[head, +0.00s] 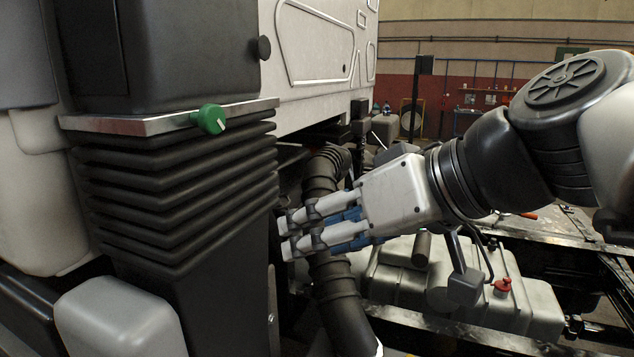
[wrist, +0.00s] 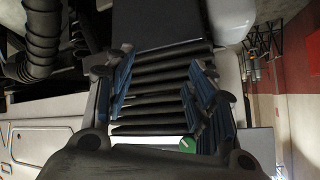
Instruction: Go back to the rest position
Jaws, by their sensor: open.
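My gripper (head: 283,238) reaches in from the right in the head view, its fingers pointing left toward the black ribbed bellows (head: 175,195). In the wrist view my gripper (wrist: 160,75) has its blue-padded fingers spread apart, with the bellows (wrist: 160,92) showing between and beyond them. Nothing is held. From the pictures I cannot tell the exact gap between fingertips and bellows. A green knob (head: 209,119) sits on the metal plate above the bellows; it also shows in the wrist view (wrist: 188,145), low between the fingers.
A black corrugated hose (head: 335,290) runs behind and below my gripper. A grey tank (head: 410,285) with a red cap (head: 503,286) lies on the chassis below my arm. The white cab panel (head: 315,60) stands behind. Open workshop space shows at the upper right.

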